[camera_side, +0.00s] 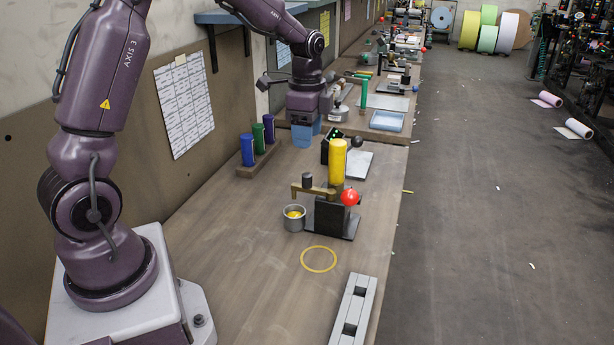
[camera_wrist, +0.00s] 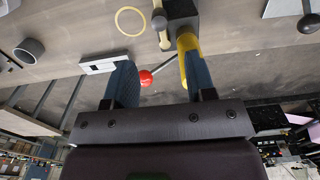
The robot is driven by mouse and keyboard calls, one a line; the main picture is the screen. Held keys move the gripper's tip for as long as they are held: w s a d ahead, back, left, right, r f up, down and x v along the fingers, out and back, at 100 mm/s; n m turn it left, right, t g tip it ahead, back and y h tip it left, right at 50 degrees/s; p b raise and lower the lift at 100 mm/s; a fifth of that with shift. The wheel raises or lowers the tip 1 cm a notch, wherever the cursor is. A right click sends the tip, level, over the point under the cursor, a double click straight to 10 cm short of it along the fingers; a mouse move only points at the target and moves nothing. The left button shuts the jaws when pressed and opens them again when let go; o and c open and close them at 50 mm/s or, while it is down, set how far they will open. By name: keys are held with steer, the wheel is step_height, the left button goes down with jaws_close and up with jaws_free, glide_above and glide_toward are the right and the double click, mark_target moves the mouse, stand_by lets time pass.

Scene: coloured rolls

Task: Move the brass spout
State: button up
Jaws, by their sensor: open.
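The brass spout (camera_side: 312,190) is a short bar with a dark knob on top. It juts left from a black block, beside a tall yellow cylinder (camera_side: 337,162), with its outer end over a small metal cup (camera_side: 293,219) holding something yellow. In the wrist view the spout (camera_wrist: 163,36) shows at the top, beyond the fingers. My gripper (camera_side: 309,137) has blue fingers and is above and behind the spout in the side view. In the wrist view my gripper (camera_wrist: 157,58) is open, with its fingers wide apart. I see nothing held between them.
A red ball knob (camera_side: 350,197) sticks out right of the block. A yellow ring (camera_side: 318,259) is marked on the bench in front. A slotted grey bar (camera_side: 352,312) lies near the front edge. Blue and green rolls (camera_side: 258,138) stand at the left. The bench's front left is clear.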

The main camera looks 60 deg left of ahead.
mark_target(307, 175)
step_height(307, 175, down, 11)
steer(key=shift+r, duration=0.1)
stand_by(0.3)
jaws_close()
